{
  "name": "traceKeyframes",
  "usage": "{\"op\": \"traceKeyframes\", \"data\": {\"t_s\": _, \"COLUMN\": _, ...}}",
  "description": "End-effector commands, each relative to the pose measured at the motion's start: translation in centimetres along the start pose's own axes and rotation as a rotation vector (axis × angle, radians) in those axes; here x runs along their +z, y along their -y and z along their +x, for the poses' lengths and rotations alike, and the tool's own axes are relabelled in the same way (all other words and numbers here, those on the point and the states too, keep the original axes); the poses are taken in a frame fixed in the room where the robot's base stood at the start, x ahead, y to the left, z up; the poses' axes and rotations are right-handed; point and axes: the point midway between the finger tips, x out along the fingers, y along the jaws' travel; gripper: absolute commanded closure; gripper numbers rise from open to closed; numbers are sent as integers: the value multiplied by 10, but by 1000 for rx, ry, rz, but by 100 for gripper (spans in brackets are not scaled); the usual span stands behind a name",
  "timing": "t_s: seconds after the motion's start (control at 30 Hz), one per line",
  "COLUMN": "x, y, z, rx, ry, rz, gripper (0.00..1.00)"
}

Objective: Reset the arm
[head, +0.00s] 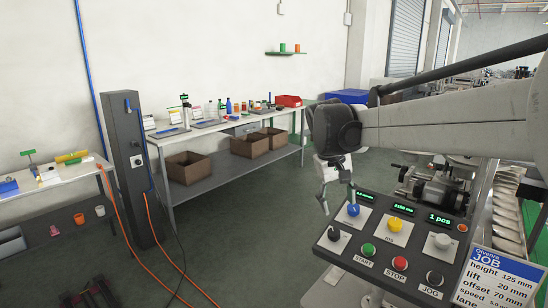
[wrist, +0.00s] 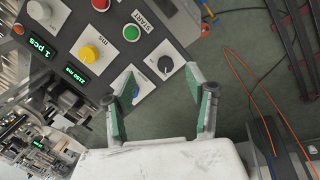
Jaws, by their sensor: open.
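My gripper (head: 337,190) hangs from the arm that reaches in from the right in the head view, over the back left part of a dark control panel. In the wrist view my gripper (wrist: 165,95) is open, its two green-padded fingers apart with nothing held between them. The control panel (head: 375,265) has a blue knob (head: 353,210), a yellow knob (head: 391,226), a white knob, two black knobs, a green START button (head: 367,250) and a red STOP button (head: 399,263). The blue knob is just below the fingers and partly hidden by a finger in the wrist view.
A job card (head: 500,280) stands at the panel's right. Machinery (head: 440,185) lies behind the panel. A long bench (head: 225,128) with bottles and boxes runs along the wall, and a dark post (head: 130,165) with orange cables stands left. The floor between (head: 260,230) is clear.

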Motion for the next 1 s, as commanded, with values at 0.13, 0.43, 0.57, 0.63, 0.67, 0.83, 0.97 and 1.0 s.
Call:
{"op": "traceKeyframes", "data": {"t_s": 0.13, "x": 40, "y": 0, "z": -14, "rx": -21, "ry": -64, "rz": 32, "gripper": 49}}
{"op": "traceKeyframes", "data": {"t_s": 0.43, "x": 115, "y": 8, "z": -26, "rx": -62, "ry": -193, "rz": 103, "gripper": 49}}
{"op": "traceKeyframes", "data": {"t_s": 0.57, "x": 147, "y": 14, "z": -26, "rx": -79, "ry": -249, "rz": 135, "gripper": 49}}
{"op": "traceKeyframes", "data": {"t_s": 0.63, "x": 164, "y": 18, "z": -24, "rx": -88, "ry": -279, "rz": 154, "gripper": 49}}
{"op": "traceKeyframes", "data": {"t_s": 0.67, "x": 172, "y": 20, "z": -23, "rx": -92, "ry": -291, "rz": 162, "gripper": 49}}
{"op": "traceKeyframes", "data": {"t_s": 0.83, "x": 212, "y": 32, "z": -14, "rx": -114, "ry": -364, "rz": 207, "gripper": 49}}
{"op": "traceKeyframes", "data": {"t_s": 0.97, "x": 240, "y": 42, "z": -3, "rx": -129, "ry": -419, "rz": 244, "gripper": 49}}
{"op": "traceKeyframes", "data": {"t_s": 1.0, "x": 248, "y": 45, "z": 1, "rx": -134, "ry": -437, "rz": 255, "gripper": 49}}
